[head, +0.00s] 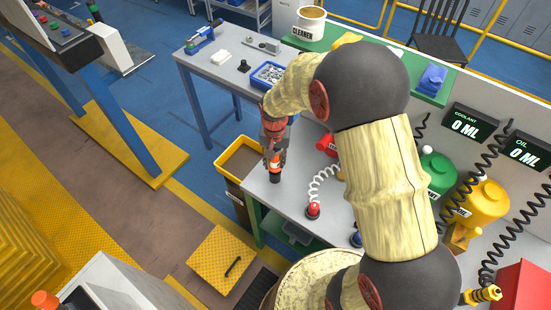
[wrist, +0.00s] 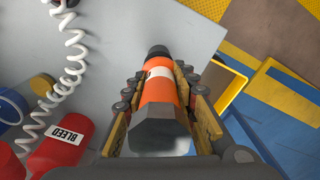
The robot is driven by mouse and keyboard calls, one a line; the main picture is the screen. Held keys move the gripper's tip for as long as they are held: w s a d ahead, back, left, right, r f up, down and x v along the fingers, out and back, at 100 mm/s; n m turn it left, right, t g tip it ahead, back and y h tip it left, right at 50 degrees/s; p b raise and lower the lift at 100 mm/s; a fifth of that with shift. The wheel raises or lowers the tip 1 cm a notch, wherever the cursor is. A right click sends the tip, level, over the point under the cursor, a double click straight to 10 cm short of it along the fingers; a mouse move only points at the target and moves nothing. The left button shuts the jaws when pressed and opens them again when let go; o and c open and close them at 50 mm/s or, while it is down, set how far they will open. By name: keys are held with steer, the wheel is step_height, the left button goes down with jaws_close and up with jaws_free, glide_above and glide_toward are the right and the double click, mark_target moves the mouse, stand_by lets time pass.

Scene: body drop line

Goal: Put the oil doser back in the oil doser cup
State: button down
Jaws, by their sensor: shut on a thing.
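My gripper (head: 272,150) is shut on an orange tool (wrist: 160,92) with a white label, a dark tip and a grey six-sided end. The tool also shows in the head view (head: 275,162), upright with its dark tip down, near the left edge of the grey bench. I cannot tell whether the tip touches the bench. A yellow nozzle-like part (head: 482,294) by a black coiled hose lies at the bottom right and may be the oil doser. A yellow holder (head: 459,238) stands beside the yellow oil tank (head: 485,203). I cannot tell whether it is the oil doser cup.
A red bottle marked BLEED (wrist: 68,145), a white coiled hose (head: 318,183) and a red fitting (head: 313,210) are on the bench. The green coolant tank (head: 438,172) and a red box (head: 524,290) stand right. My arm hides much of the bench.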

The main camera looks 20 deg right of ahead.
steer(key=c, duration=1.5)
jaws_free()
steer(key=shift+s+f, duration=0.45)
steer(key=shift+f, duration=0.25)
steer(key=shift+c, duration=0.2)
steer(key=shift+o, duration=0.6)
steer(key=shift+w+r, duration=0.25)
steer(key=shift+f, duration=0.2)
steer(key=r, duration=0.7)
steer(key=shift+w+a+p, duration=0.3)
steer(key=shift+w, duration=0.05)
steer(key=shift+r, duration=0.5)
steer(key=o, duration=0.3)
